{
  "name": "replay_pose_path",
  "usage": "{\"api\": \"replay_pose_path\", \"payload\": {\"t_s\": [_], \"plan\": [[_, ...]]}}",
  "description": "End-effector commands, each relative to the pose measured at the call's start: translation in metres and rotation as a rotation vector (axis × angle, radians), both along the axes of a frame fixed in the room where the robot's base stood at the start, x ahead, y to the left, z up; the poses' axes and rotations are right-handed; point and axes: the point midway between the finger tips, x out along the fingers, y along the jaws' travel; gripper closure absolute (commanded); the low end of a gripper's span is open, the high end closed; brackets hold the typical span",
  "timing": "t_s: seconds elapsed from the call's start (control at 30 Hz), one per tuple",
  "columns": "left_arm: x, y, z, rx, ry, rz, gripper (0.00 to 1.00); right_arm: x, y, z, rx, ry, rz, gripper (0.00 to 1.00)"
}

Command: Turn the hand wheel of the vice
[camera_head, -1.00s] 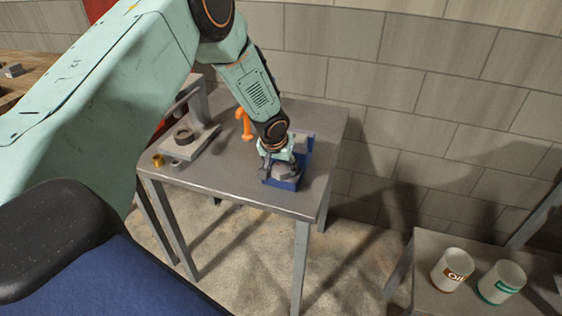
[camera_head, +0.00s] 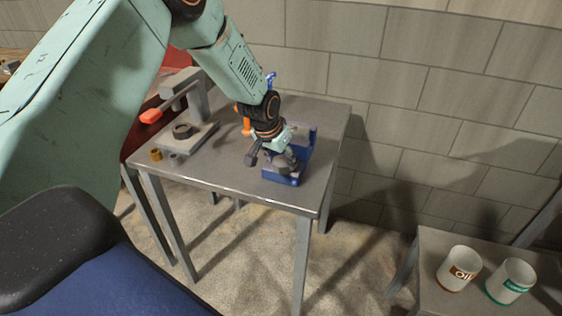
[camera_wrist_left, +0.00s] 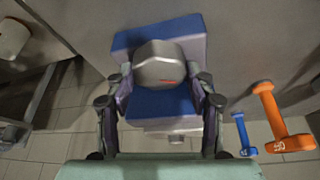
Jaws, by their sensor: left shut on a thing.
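The vice is a blue block (camera_head: 294,178) near the front right of the grey metal table; it also shows in the left wrist view (camera_wrist_left: 160,106). Its hand wheel is a rounded grey knob with a short red mark, on top of the blue body in the left wrist view (camera_wrist_left: 160,66). My left gripper (camera_head: 277,160) reaches down onto the vice from above. In the left wrist view its fingers (camera_wrist_left: 162,78) stand on both sides of the knob, shut on it. The head view partly hides the wheel behind the gripper. My right gripper is out of view.
A grey press with a red-tipped lever (camera_head: 151,116) stands left on the table (camera_head: 225,182), near a small brass part (camera_head: 156,155). Orange (camera_wrist_left: 281,118) and blue (camera_wrist_left: 243,135) tools are beside the vice. Two cans (camera_head: 459,268) stand on a lower table at right.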

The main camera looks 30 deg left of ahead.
Motion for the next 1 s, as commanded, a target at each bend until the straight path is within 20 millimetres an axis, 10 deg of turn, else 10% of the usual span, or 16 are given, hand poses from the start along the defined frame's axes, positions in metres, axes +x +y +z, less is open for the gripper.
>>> {"api": "replay_pose_path", "payload": {"t_s": [0.4, 0.43, 0.5, 1.0], "plan": [[0.0007, 0.0001, 0.0014, 0.003, -0.002, -0.008, 0.77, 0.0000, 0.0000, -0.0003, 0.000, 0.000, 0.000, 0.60], [0.0008, 0.0001, 0.0014, 0.003, -0.002, -0.008, 0.43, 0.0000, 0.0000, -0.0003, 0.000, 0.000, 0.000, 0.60], [0.0008, 0.0001, 0.0013, 0.003, -0.002, -0.007, 0.37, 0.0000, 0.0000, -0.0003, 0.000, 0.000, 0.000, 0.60], [-0.0001, 0.0002, 0.0020, 0.001, -0.001, -0.004, 0.24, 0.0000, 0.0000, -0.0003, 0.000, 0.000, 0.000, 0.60]]}}
